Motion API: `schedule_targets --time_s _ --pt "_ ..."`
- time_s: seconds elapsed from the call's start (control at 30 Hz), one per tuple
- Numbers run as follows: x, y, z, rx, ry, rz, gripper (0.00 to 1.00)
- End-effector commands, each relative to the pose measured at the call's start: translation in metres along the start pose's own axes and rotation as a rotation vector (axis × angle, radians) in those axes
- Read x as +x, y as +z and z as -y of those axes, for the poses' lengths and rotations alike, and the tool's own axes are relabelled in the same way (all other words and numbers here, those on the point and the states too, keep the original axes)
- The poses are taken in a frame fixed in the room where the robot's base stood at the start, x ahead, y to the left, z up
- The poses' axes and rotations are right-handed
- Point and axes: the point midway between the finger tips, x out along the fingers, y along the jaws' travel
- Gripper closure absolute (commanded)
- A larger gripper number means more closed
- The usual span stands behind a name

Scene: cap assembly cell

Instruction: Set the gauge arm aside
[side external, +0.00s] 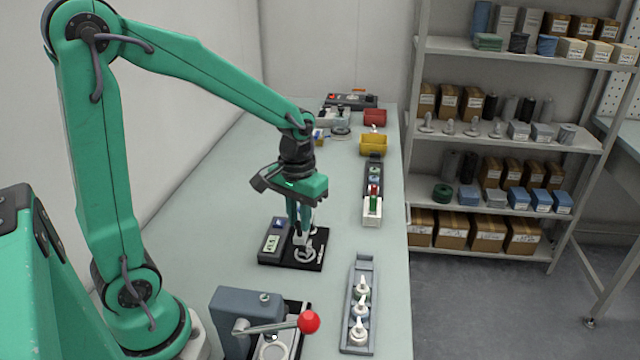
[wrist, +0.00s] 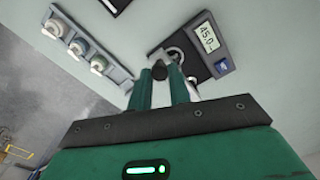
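The gauge (side external: 282,252) is a dark base with a grey housing and a lit display (side external: 271,243), standing on the bench below my gripper (side external: 303,238). In the wrist view the display (wrist: 207,37) reads about 45.0, with a blue button beside it. My gripper points down over the gauge's right part, fingers low at its arm. The wrist view shows the two green fingers apart, with a dark round piece (wrist: 160,71) between their tips. It seems to be part of the gauge arm; whether the fingers press on it is unclear. The fingers hide much of the arm.
A grey tray (side external: 348,335) with several white-topped pump caps stands at the front right. A lever press with a red ball (side external: 309,322) stands at the front. Another narrow tray (side external: 372,218), a yellow bin (side external: 373,146) and a red bin (side external: 375,118) are farther back. Bench left of the gauge is clear.

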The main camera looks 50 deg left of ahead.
Motion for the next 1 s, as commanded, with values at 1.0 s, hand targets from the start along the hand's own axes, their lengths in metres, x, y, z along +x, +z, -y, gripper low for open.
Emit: schedule_targets --time_s 1.0 --pt "-0.001 -0.021 -0.03 -0.28 0.001 -0.001 1.0"
